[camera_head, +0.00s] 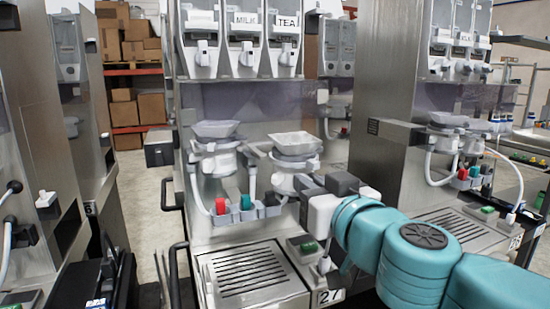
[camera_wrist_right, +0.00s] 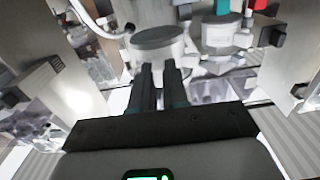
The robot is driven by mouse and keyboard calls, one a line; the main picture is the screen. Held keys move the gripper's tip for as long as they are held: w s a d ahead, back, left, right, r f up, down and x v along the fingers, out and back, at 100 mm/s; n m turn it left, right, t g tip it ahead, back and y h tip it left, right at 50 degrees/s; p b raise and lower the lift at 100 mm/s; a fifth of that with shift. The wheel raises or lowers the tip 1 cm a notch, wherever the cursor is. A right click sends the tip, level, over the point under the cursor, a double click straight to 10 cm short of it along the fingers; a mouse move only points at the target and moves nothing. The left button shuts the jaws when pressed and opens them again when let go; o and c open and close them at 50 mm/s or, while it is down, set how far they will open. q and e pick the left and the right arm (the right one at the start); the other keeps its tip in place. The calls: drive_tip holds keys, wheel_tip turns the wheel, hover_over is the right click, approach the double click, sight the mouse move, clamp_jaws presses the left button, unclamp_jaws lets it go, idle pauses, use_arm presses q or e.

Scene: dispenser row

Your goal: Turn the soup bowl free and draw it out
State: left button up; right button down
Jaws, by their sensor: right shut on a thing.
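Two pale bowls sit on the front of the middle dispenser (camera_head: 245,98). The right bowl (camera_head: 295,143) has a wide square-edged funnel top over a round white body; I take it as the soup bowl. My right gripper (camera_head: 301,184) reaches in from the right and is shut on this bowl's lower body. In the right wrist view, which is upside down, my two dark fingers (camera_wrist_right: 159,72) are close together against the round white body (camera_wrist_right: 158,42). The exact contact is partly hidden by the fingers. My left gripper is not in view.
The second bowl (camera_head: 215,130) stands just left. Red and green valve knobs (camera_head: 233,205) and hoses lie below the bowls. A slotted drip tray (camera_head: 250,270) juts out underneath. Another dispenser (camera_head: 392,95) stands close on the right. The aisle (camera_head: 143,190) at left shows bare floor.

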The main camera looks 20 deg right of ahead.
drive_tip(key=s, duration=0.7)
drive_tip(key=shift+s+d, duration=0.15)
idle(0.7)
